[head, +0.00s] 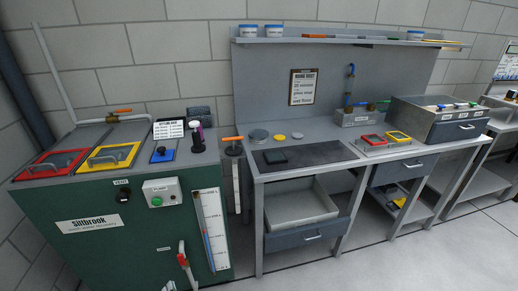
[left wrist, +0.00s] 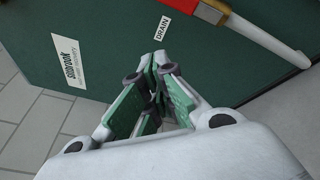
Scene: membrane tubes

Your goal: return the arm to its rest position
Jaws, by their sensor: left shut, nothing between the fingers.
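My left gripper (left wrist: 152,72) shows in the left wrist view, with its green-padded fingers brought together at the tips and nothing held. It is in front of the dark green face of the Siltbrook cabinet (head: 90,255), which also fills much of the left wrist view (left wrist: 110,25). The drain handle (head: 183,258), red with a pale end, is on the cabinet's lower front. In the left wrist view the drain handle (left wrist: 265,40) lies to the upper right, apart from the fingers. My right gripper is in neither view.
The cabinet top carries a red-framed lid (head: 30,170) and a yellow-framed lid (head: 122,152). The floor (head: 400,268) in front of the bench's right part is clear.

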